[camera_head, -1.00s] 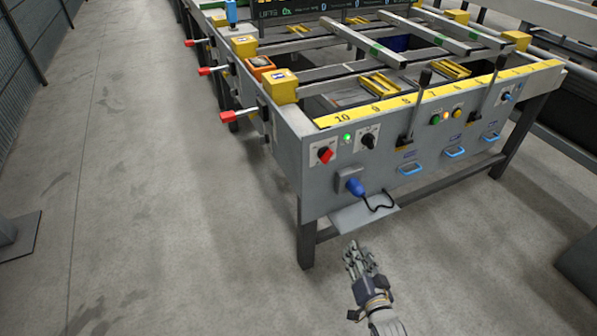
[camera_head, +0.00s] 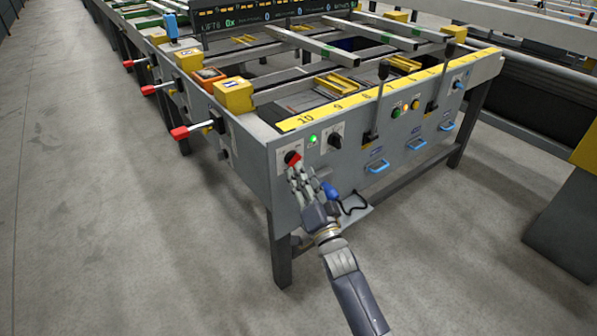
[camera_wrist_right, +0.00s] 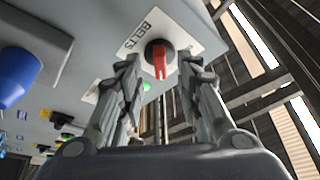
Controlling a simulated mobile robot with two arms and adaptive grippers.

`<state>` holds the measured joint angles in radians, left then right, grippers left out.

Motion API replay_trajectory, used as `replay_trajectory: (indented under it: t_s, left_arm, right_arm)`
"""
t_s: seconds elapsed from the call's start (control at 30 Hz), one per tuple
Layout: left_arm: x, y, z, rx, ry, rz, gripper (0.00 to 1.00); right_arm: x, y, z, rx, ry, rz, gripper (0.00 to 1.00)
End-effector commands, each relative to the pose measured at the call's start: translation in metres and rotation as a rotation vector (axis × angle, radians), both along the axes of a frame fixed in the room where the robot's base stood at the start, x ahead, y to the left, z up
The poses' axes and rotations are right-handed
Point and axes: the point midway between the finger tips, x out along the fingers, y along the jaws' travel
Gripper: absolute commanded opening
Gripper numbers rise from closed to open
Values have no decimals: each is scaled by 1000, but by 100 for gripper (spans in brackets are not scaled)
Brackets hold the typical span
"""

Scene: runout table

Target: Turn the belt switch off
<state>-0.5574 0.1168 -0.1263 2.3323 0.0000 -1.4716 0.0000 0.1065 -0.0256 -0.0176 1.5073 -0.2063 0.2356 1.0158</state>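The belt switch is a red rotary handle on a dark round base (camera_wrist_right: 158,58), on a white plate marked BELTS. In the head view the red switch (camera_head: 292,157) is at the left end of the table's grey front panel. My right gripper (camera_head: 297,172) is right in front of it, its fingers partly covering the switch plate. In the wrist view the right gripper (camera_wrist_right: 160,75) is open, with the red handle showing between its two fingertips. I cannot tell whether a finger touches it. My left gripper is not in view.
A lit green lamp (camera_head: 312,139) and a black rotary knob (camera_head: 335,141) sit to the right of the switch. A blue plug (camera_head: 330,190) with a black cable is below. Red-tipped levers (camera_head: 180,133) stick out on the table's left side. The floor at left is clear.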

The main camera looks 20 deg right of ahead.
Motion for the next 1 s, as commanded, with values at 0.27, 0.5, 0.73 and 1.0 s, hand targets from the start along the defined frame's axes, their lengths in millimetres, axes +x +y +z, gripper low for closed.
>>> replay_trajectory:
  t_s: [0.27, 0.5, 0.73, 1.0]
  left_arm:
    - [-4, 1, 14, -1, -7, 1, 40]
    - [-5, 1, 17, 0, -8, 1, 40]
    - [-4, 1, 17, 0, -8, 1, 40]
    - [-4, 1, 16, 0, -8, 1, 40]
  right_arm:
    - [25, 1, 6, 0, 1, 0, 32]
    - [27, 2, 7, 0, 1, 0, 32]
    - [27, 2, 7, -1, 1, 0, 0]
    - [27, 2, 7, -5, 0, 0, 0]
